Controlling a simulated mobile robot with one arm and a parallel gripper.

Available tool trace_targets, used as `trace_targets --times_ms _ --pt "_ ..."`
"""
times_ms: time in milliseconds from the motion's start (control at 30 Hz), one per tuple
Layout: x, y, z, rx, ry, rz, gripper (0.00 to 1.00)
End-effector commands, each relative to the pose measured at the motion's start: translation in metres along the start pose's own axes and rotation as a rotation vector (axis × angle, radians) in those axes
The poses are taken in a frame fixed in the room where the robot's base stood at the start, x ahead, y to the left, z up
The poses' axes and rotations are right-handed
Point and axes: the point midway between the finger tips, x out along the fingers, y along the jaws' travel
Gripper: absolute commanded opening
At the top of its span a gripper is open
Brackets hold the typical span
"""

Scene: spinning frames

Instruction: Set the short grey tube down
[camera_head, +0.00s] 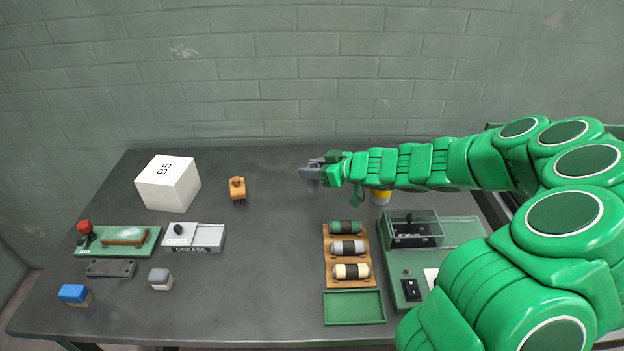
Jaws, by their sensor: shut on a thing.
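My gripper (312,172) is over the back middle of the dark table (270,285). Its jaws point left and are shut on a small grey piece (314,184), which I take to be the short grey tube. Only a little of it shows below the fingers, so its shape and tilt are hard to tell. It appears held above the tabletop; the exact gap cannot be told.
A green machine (455,235) is on the right. An orange brush (238,189) and white box (168,184) stand left. The centre table is clear.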

Motion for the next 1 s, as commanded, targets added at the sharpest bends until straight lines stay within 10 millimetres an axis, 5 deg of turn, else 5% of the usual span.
trace_targets --times_ms 700,1000 --pt "0.029 0.013 0.04 0.002 -0.001 0.0 0.08" --pt "0.03 0.013 0.042 -0.002 0.0 0.001 0.08"
